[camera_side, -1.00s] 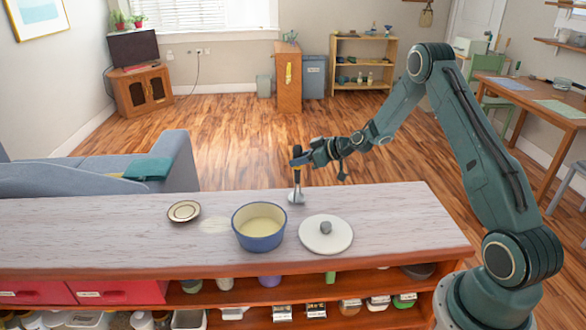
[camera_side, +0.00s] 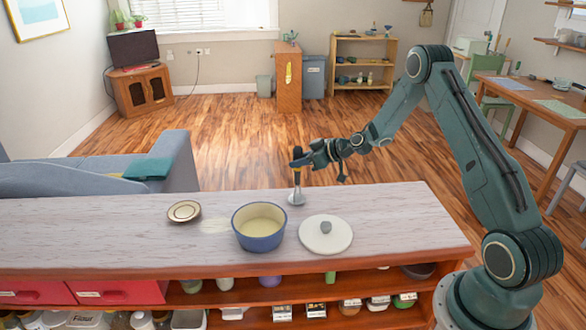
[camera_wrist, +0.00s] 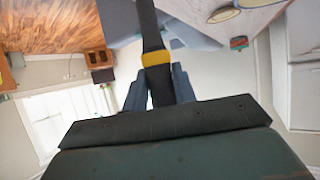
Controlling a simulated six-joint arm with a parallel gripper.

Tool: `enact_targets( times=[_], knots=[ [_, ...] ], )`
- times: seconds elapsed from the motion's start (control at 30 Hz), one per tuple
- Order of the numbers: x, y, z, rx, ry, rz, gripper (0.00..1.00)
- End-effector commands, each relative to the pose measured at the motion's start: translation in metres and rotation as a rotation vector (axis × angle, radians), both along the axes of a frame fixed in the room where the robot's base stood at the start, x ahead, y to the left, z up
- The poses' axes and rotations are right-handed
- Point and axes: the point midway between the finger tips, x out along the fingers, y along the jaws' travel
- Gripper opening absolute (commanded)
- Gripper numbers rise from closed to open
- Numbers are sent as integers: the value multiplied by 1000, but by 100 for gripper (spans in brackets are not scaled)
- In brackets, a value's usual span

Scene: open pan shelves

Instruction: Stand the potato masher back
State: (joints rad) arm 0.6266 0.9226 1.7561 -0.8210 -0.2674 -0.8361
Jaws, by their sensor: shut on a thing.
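The potato masher (camera_side: 297,187) stands upright near the back edge of the shelf top, head down, and looks to be touching the surface. My gripper (camera_side: 301,158) is shut on its dark handle from the right side. In the wrist view the dark handle (camera_wrist: 150,32) with a yellow band passes between the fingers of my gripper (camera_wrist: 158,88). The masher's head is out of the wrist view.
A white lid (camera_side: 326,249) with a grey knob lies right of the pot. A small plate (camera_side: 184,211) lies at the left. The counter's right end (camera_side: 420,215) is clear.

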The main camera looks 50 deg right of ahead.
Motion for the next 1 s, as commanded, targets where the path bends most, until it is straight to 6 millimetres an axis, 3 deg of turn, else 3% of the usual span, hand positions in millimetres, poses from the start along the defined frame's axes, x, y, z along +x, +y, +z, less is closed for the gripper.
enact_targets(
  times=[1.0],
  knots=[
    [0, 0, -7, -1, -1, 0, 0]
  ],
)
